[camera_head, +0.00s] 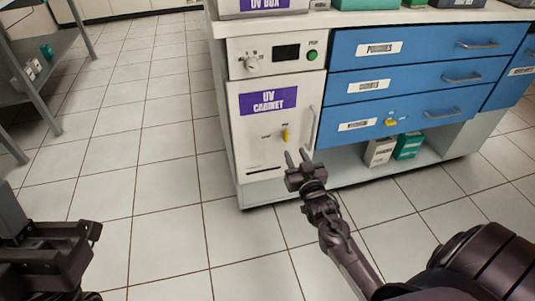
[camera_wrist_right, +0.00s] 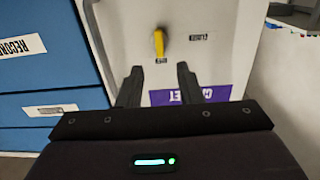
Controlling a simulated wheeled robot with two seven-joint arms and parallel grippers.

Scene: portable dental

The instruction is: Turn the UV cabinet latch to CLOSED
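The UV cabinet (camera_head: 262,110) is a white door unit with a purple label, left of the blue drawers. Its yellow latch (camera_head: 285,134) sits on the door's lower half, between two small labels too small to read, and stands roughly upright. In the right wrist view the latch (camera_wrist_right: 159,43) lies beyond the fingertips. My right gripper (camera_head: 295,157) is open and empty, just in front of and below the latch, apart from it. The right wrist view shows its two fingers (camera_wrist_right: 158,72) spread. My left gripper (camera_head: 90,235) is at the lower left, away from the cabinet; its fingers are unclear.
White and green boxes (camera_head: 408,146) sit on the shelf below. A grey rack (camera_head: 50,75) stands at the left. The tiled floor (camera_head: 160,170) between is clear.

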